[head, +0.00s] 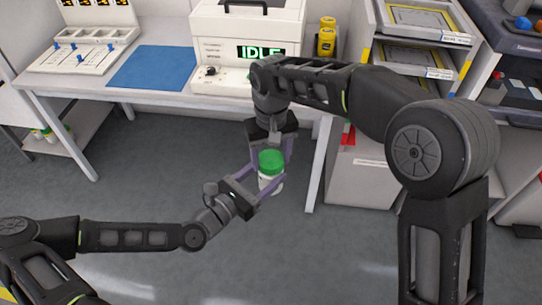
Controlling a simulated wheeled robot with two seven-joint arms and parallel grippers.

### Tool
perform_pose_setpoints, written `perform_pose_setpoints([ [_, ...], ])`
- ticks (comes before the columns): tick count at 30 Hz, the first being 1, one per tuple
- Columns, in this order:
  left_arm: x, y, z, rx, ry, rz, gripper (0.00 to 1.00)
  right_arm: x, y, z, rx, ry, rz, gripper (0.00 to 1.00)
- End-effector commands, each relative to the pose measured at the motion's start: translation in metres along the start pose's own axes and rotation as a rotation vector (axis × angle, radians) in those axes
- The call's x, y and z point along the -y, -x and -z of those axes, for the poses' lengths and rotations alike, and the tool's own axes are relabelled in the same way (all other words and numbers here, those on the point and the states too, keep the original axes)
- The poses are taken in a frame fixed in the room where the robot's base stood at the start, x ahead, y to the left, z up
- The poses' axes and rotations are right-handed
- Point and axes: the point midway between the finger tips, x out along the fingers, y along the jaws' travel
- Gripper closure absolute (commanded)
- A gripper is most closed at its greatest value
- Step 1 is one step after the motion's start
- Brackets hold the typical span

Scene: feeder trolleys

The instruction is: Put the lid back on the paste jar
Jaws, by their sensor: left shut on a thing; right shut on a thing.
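The paste jar (268,184) is white and is held in the air in front of the bench. My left gripper (265,188) comes from the lower left and is shut around the jar's body. The green lid (271,160) is at the top of the jar. My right gripper (271,154) reaches down from above and is shut on the lid. The lid looks in line with the jar's mouth. I cannot tell whether it is seated or threaded, as the fingers hide part of the rim.
The white bench (170,99) behind holds a blue mat (152,67) and a white machine (222,50) whose display reads IDLE. Yellow jars (326,40) stand beside the machine. A rack of trays (420,50) stands at right. The grey floor below is clear.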

Motion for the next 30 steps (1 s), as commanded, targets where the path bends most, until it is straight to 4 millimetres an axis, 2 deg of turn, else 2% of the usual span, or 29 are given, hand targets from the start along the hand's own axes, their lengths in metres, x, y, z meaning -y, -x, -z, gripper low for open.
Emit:
perform_pose_setpoints([
  [30, 0.001, -0.001, -0.004, 0.009, -0.002, 0.001, 1.00, -0.001, -0.016, -0.001, 0.007, 0.000, -0.001, 0.76],
])
